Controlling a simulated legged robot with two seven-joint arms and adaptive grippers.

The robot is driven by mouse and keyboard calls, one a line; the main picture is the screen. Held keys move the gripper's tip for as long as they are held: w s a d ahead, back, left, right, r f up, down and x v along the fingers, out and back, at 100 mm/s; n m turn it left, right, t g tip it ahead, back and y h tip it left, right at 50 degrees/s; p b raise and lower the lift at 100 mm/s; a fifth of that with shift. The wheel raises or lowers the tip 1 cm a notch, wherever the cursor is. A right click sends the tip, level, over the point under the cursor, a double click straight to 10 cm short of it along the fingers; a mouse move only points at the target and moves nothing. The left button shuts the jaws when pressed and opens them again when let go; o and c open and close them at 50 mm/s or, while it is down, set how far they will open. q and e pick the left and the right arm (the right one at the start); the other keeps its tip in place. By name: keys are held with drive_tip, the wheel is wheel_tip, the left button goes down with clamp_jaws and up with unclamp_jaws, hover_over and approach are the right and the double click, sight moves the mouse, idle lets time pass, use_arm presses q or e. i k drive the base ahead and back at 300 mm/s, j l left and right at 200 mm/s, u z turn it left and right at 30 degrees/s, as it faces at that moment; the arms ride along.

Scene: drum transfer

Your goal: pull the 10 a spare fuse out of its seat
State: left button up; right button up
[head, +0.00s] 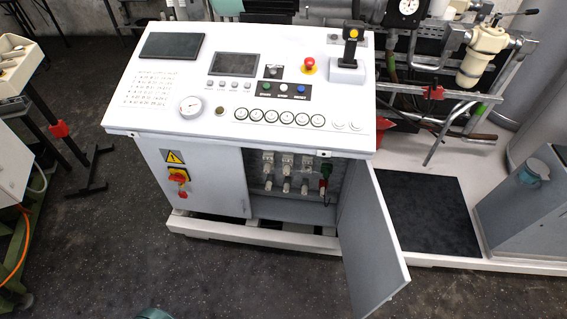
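The open bay of the control cabinet (293,208) shows a row of pale fuse-like parts (287,165) under the console's front edge, with pale fittings below them. Neither of my grippers is in view.
The cabinet door (372,245) stands open, jutting toward me on the right of the bay. The left panel (215,180) is closed and carries a red-yellow switch (178,175). A sloped console (150,105) overhangs the bay. Dark floor (240,285) in front is clear.

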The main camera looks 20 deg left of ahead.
sight(268, 185)
drive_tip(key=j+z, duration=0.3)
drive_tip(key=z, duration=0.15)
drive_tip(key=j+z, duration=0.25)
drive_tip(key=z, duration=0.2)
drive_tip(key=k+j, duration=0.1)
drive_tip(key=j, duration=0.25)
drive_tip(key=k+j+z, duration=0.1)
drive_tip(key=j, duration=0.25)
drive_tip(key=k+j+z, duration=0.1)
drive_tip(key=j, duration=0.25)
drive_tip(key=k+j, duration=0.15)
drive_tip(key=j, duration=0.15)
drive_tip(key=k+j+z, duration=0.1)
drive_tip(key=j, duration=0.25)
